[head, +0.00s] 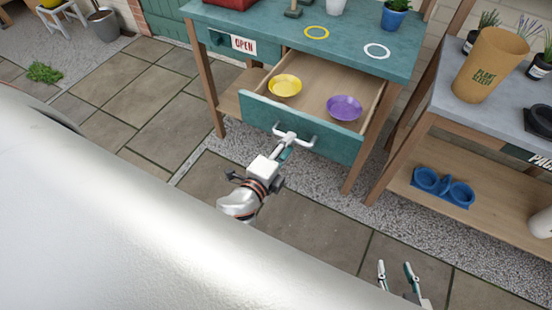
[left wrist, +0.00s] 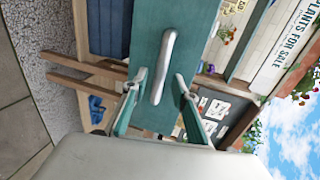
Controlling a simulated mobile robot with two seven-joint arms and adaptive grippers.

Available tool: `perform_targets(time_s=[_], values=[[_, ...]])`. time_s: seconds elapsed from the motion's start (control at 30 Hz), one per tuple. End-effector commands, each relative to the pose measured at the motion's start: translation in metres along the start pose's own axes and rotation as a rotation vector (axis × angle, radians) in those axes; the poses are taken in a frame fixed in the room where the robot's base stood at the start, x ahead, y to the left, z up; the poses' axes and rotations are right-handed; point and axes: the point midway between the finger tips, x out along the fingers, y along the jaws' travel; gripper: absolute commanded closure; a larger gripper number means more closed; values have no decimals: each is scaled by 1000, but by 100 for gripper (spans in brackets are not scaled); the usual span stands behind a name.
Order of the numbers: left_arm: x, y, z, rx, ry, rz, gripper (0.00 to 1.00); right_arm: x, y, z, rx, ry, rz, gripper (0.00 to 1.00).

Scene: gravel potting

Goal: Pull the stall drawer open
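The teal-fronted stall drawer (head: 336,144) stands pulled out from under the teal stall top, its wooden inside showing. A yellow dish (head: 285,86) and a purple dish (head: 344,108) lie in it. My left gripper (head: 290,140) is at the middle of the drawer front, by the metal bar handle (left wrist: 164,68). In the left wrist view my left gripper (left wrist: 160,76) has its fingers apart, one on each side of the handle, with gaps showing. My right gripper (head: 396,266) is open and empty at the lower right, over the paving, away from the drawer.
The stall top (head: 340,50) carries a yellow ring, a white ring and a blue plant pot (head: 395,16). A grey-topped bench (head: 445,95) with a tan pot stands at the right, blue dishes (head: 443,187) on its lower shelf. Paving in front is clear.

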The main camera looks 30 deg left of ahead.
Motion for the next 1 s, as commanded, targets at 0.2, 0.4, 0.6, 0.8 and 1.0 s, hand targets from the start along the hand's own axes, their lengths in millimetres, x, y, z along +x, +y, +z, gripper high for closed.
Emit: perform_targets(time_s=[0.2,0.4,0.6,0.8,1.0], values=[[-45,1,0,-2,-1,4,72,0,0,0,1,0,0,60],[-72,1,0,-3,-1,3,72,0,0,0,1,0,0,60],[-84,0,0,-1,-1,0,72,0,0,0,1,0,0,60],[-85,0,0,0,0,0,72,0,0,0,1,1,0,60],[-85,0,0,-1,0,0,72,0,0,0,2,1,0,60]])
